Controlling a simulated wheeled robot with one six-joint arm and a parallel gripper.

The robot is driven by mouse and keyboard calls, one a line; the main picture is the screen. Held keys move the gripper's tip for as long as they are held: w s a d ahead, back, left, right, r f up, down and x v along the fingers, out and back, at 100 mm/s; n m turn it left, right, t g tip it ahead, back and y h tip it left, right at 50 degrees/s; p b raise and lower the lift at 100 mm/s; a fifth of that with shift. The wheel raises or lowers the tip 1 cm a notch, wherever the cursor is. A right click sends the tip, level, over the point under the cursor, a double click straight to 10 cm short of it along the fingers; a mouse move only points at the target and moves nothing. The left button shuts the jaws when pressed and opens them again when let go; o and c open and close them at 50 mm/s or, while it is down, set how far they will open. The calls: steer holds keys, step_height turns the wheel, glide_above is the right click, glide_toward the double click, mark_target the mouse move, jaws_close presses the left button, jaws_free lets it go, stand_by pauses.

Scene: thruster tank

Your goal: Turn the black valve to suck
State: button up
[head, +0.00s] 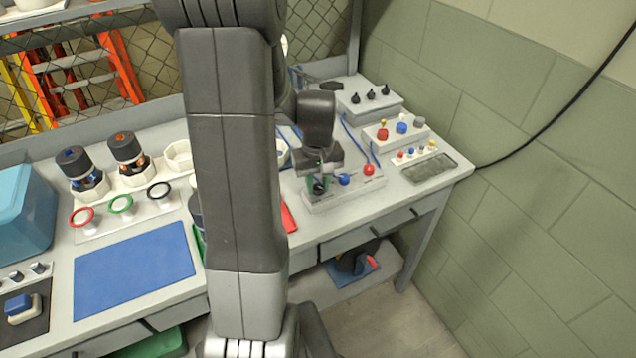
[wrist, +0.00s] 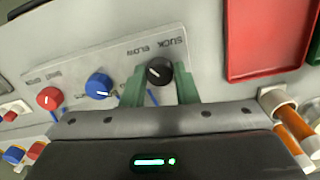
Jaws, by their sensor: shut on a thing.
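The black valve (wrist: 159,71) is a round knob on a light grey panel (wrist: 75,65). In the wrist view it sits between the two green fingers of my gripper (wrist: 160,82), which is shut on it. The words SUCK and BLOW are printed by the knob and appear upside down, SUCK further right. A pale mark shows on the knob, but its exact setting is hard to read. In the head view my gripper (head: 321,178) reaches down to the black valve (head: 319,188) at the left end of the panel.
A blue knob (wrist: 99,85) and a red knob (wrist: 49,98) share the panel. A red tray (wrist: 268,40) lies beside it in the wrist view. More knob boxes (head: 370,97) stand behind, and a blue mat (head: 135,268) lies on the bench at left.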

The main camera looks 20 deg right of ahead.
mark_target(318, 186)
steer(key=m, duration=0.4)
steer(key=shift+m+b, duration=0.3)
steer(key=shift+b, duration=0.05)
steer(key=m, duration=0.3)
steer(key=shift+m, duration=0.3)
steer(key=m, duration=0.4)
steer(key=shift+b, duration=0.35)
steer(key=shift+m, duration=1.8)
steer(key=o, duration=1)
step_height(318, 186, up, 14)
